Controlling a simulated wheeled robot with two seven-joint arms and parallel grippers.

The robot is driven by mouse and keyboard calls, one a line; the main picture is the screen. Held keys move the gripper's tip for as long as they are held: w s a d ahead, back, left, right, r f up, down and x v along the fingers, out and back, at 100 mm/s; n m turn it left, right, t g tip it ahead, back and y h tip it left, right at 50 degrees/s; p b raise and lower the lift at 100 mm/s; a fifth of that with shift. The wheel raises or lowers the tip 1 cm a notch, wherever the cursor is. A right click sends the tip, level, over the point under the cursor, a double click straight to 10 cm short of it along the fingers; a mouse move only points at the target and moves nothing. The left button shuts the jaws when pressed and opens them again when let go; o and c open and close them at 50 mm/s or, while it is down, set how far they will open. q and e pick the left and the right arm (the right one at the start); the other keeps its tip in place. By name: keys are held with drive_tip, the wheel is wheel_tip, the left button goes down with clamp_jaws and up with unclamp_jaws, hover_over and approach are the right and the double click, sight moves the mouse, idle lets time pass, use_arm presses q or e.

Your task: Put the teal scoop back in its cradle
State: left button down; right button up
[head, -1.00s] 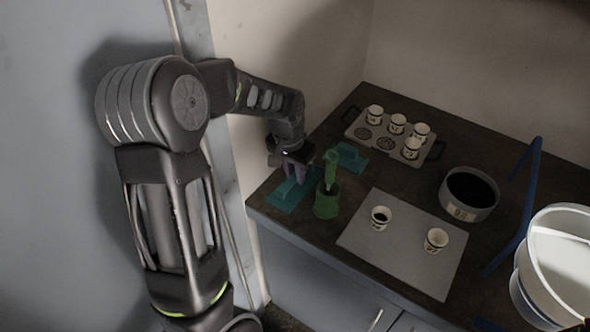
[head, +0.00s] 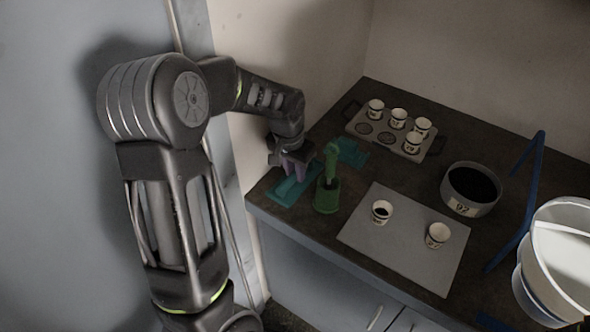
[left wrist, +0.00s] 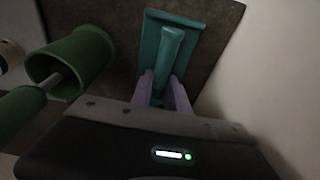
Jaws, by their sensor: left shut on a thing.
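My left gripper (head: 294,171) has purple fingers and is at the left end of the dark bench. In the left wrist view, the gripper (left wrist: 162,88) is shut on the teal scoop (left wrist: 171,50), with a finger on each side of its narrow raised part. A flat teal piece (left wrist: 152,25) lies beneath and around it; I cannot tell cradle from scoop there, nor whether they touch. In the head view this teal piece (head: 284,192) lies near the bench's left edge. A second teal piece (head: 351,153) lies farther back. My right gripper is not in view.
A green pot (head: 326,198) with a green-handled tool stands close beside the gripper; it also shows in the left wrist view (left wrist: 88,58). A grey mat (head: 400,250) holds two cups. A cup tray (head: 375,142), a dark-filled bowl (head: 461,207) and white sieves (head: 560,240) stand beyond.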

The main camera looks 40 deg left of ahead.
use_arm(q)
drive_tip(key=shift+f, duration=0.15)
drive_tip(key=c, duration=1.2)
unclamp_jaws()
drive_tip(key=shift+r+p, duration=2.5)
drive_tip(key=shift+r, duration=1.1)
